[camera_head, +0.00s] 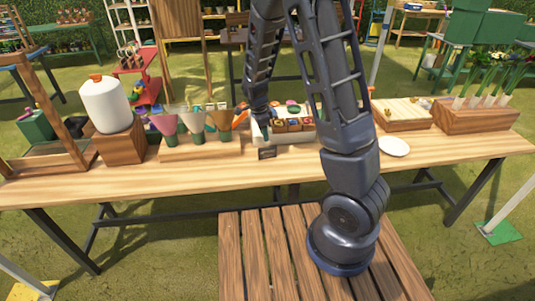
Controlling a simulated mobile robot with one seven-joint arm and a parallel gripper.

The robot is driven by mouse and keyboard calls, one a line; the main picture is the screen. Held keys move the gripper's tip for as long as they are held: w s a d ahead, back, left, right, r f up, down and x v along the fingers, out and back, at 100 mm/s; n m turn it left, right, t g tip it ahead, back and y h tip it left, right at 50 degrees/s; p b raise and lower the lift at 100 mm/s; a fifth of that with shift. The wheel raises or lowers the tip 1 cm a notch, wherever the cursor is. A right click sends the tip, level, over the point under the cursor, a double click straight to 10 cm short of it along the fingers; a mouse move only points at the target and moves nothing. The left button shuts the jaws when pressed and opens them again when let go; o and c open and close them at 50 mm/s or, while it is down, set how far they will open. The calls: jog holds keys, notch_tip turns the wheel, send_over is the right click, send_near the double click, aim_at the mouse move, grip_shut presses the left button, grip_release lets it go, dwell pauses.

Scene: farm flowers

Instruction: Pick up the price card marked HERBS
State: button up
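A small dark price card (267,153) stands at the front of a white tray (290,138) on the wooden table (190,177). Its lettering is too small to read, so I cannot tell whether it says HERBS. My gripper (264,137) points down just above and behind this card, over the left end of the tray. The gripper is small and dark here, and I cannot tell whether its fingers are open or shut. My arm hides part of the tray and of the table behind it.
Left of the tray is a wooden block (200,150) with several cones, then a white canister (106,104) on a wooden box (119,146). To the right are a white plate (394,146) and a wooden planter (478,118). The table's front strip is mostly clear.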

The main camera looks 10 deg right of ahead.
send_over(268, 158)
jog(key=w, duration=0.2)
jog(key=f, duration=0.5)
jog(key=shift+s+a+f, duration=0.15)
jog(key=shift+s+a, duration=0.1)
jog(key=shift+a, duration=0.1)
jog(key=f, duration=0.3)
jog(key=shift+s+d+f, duration=0.3)
jog(key=shift+s+d, duration=0.05)
jog(key=shift+s, duration=0.05)
jog(key=shift+w+d+f, duration=0.1)
jog(key=shift+f, duration=0.7)
jog(key=shift+f, duration=0.15)
grip_shut()
